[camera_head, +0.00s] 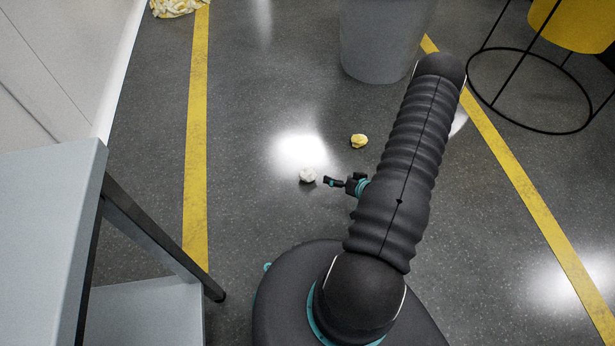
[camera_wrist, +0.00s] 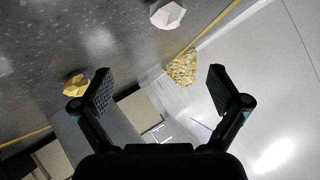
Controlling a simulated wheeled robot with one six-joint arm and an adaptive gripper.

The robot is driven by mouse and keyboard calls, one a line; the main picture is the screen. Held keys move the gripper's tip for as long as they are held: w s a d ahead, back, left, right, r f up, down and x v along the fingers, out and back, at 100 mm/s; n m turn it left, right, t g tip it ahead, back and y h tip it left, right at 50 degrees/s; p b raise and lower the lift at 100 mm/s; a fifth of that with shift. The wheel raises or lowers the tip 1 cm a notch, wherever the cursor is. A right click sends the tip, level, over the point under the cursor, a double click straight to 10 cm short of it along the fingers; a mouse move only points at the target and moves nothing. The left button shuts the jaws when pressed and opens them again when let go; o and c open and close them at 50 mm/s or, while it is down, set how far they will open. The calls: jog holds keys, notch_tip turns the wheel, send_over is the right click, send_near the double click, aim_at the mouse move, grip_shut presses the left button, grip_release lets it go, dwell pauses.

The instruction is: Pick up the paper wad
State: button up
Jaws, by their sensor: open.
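A white, faceted paper wad (camera_head: 308,175) lies on the dark floor just left of my gripper (camera_head: 332,182) in the head view. In the wrist view the white wad (camera_wrist: 168,15) is at the top, beyond the fingertips and a little right of the middle. My gripper (camera_wrist: 159,78) is open, with nothing between its fingers. A similar yellow crumpled piece (camera_head: 359,141) lies farther back to the right. It also shows in the wrist view (camera_wrist: 76,84), left of the left finger.
A grey bin (camera_head: 382,40) stands behind the wads. A black wire stand (camera_head: 530,90) with a yellow pot (camera_head: 575,22) is at the back right. A grey table (camera_head: 45,225) is at the left. A yellow patterned heap (camera_head: 178,6) lies at the far left. Floor around the wads is clear.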

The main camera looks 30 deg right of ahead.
jog(key=f, duration=0.1)
send_near(314, 174)
jog(key=shift+m, duration=0.3)
jog(key=x, duration=0.5)
jog(key=shift+f+b, duration=0.1)
jog(key=shift+b, duration=0.3)
jog(key=shift+x, duration=2.55)
jog(key=shift+a, duration=0.2)
jog(key=c, duration=0.9)
